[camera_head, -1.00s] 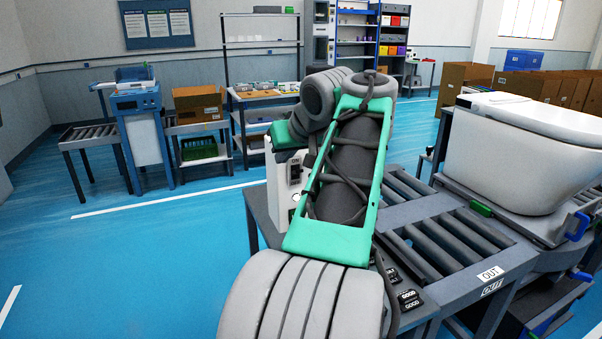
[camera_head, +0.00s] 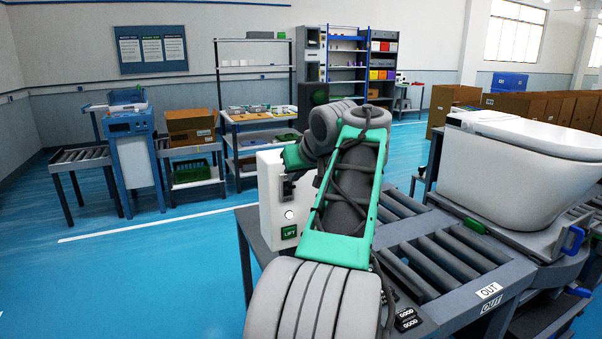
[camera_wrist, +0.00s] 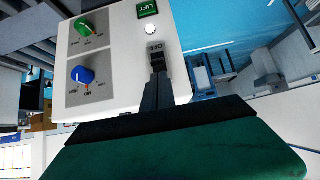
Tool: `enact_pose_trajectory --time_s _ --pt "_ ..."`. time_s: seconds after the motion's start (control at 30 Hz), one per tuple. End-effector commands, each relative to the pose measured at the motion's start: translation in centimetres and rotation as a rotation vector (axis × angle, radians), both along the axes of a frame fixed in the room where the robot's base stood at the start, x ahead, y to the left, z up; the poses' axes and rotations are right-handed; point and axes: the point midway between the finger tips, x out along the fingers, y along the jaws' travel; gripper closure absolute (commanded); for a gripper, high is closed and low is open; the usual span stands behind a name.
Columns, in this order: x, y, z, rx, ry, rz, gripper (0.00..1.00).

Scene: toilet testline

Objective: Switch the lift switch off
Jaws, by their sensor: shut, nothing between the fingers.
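In the wrist view the box face (camera_wrist: 118,60) appears upside down. The black lift switch (camera_wrist: 156,56) sits there below an inverted OFF mark. My gripper (camera_wrist: 156,78) is shut and empty, its dark fingertips at the switch, partly covering it; I cannot tell whether they touch or which way the switch is set. In the head view my gripper (camera_head: 287,187) is at the box front.
A green knob (camera_wrist: 85,27) and a blue knob (camera_wrist: 83,75) are on the same box face. Blue floor is clear to the left.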

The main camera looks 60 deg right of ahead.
Motion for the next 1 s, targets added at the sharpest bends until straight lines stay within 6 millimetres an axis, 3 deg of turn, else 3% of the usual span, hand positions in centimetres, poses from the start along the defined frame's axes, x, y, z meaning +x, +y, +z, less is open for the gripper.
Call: enact_pose_trajectory --time_s 0.23,1.0 --pt "1.3 -0.8 -1.3 -0.002 0.0 0.0 1.0" --pt "1.0 -0.7 -1.7 -0.035 -0.057 -0.002 1.0"
